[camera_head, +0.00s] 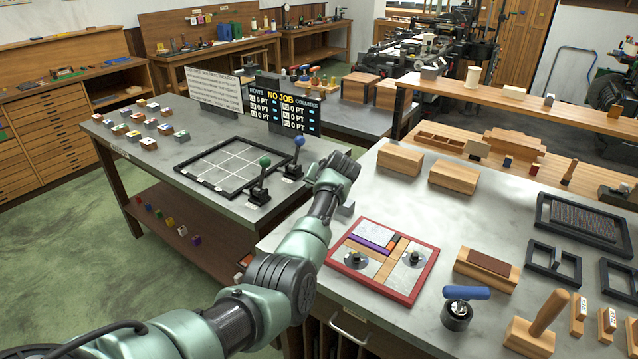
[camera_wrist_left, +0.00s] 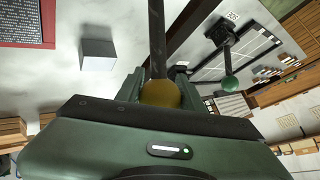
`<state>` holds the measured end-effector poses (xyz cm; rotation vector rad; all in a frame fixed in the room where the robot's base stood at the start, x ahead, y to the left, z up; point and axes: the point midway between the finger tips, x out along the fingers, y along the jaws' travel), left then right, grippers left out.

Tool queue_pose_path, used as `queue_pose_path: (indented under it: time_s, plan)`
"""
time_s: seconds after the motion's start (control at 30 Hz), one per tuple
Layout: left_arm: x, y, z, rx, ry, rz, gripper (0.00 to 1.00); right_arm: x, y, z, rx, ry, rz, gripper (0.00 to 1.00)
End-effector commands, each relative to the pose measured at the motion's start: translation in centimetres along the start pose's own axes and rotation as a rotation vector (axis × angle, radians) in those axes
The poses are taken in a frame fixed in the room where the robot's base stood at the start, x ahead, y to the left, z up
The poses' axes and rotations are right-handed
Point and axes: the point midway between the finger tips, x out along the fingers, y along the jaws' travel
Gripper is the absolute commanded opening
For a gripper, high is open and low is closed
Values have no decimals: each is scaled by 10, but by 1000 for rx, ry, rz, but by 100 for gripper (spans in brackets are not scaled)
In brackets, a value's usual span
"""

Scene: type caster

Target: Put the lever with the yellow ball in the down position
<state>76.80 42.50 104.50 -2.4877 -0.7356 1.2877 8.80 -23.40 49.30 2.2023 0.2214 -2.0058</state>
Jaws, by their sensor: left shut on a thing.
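The yellow ball (camera_wrist_left: 160,94) shows in the left wrist view between the two fingers of my left gripper (camera_wrist_left: 158,88), which is shut on it. The lever's dark rod (camera_wrist_left: 157,40) runs from the ball to the top of that view. In the head view my left gripper (camera_head: 334,172) is at the right end of the near bench, and it hides the yellow-ball lever. A green-ball lever (camera_head: 264,162) and a blue-ball lever (camera_head: 299,142) stand to its left. The green ball also shows in the left wrist view (camera_wrist_left: 229,84). My right gripper is not in view.
A black grid frame (camera_head: 212,187) lies left of the levers, with several small type blocks (camera_head: 149,143) beyond it. A scoreboard sign (camera_head: 288,107) stands behind. The right bench holds a red-framed tray (camera_head: 424,285), wooden blocks (camera_head: 401,158) and a blue-handled tool (camera_head: 457,311).

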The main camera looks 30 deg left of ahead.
Motion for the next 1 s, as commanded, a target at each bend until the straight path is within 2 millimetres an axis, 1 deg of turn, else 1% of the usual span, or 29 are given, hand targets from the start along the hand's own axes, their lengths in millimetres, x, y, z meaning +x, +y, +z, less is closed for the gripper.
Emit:
queue_pose_path:
  time_s: [0.23,0.6,0.63,0.67,0.7,1.0]
  plan:
    - [2,1,4,22,-30,-1,0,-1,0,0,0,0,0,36]
    - [2,2,5,24,-32,-1,0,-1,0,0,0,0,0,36]
    - [2,2,5,24,-32,-1,46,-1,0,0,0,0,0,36]
    - [2,2,5,24,-32,-1,54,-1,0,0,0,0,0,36]
    - [2,2,5,24,-32,-1,59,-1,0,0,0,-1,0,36]
    - [1,1,4,22,-31,-2,59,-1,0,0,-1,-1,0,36]
